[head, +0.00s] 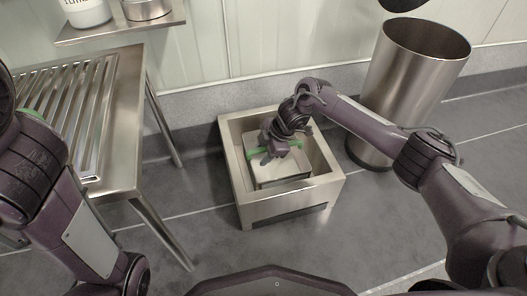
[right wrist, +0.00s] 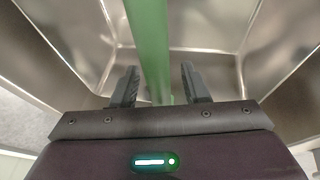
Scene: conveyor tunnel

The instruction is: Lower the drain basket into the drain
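The drain is a square, open-topped steel box (head: 288,209) on the floor in the middle of the head view. Inside its walls sits the steel drain basket (head: 292,170), with a green handle (head: 256,153) across it. How deep the basket rests is hard to tell. My right gripper (head: 271,155) reaches down into the box at the handle. In the right wrist view the green handle (right wrist: 149,45) runs between my two fingers (right wrist: 160,82), with a gap visible on both sides. My left gripper is outside the view; only my left arm shows.
A slatted steel table (head: 125,130) stands at the left, its legs near the drain. A tall steel bin (head: 412,85) stands behind on the right. A wall shelf (head: 120,27) holds a white container (head: 87,12) and a metal pot (head: 147,8). Floor in front is clear.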

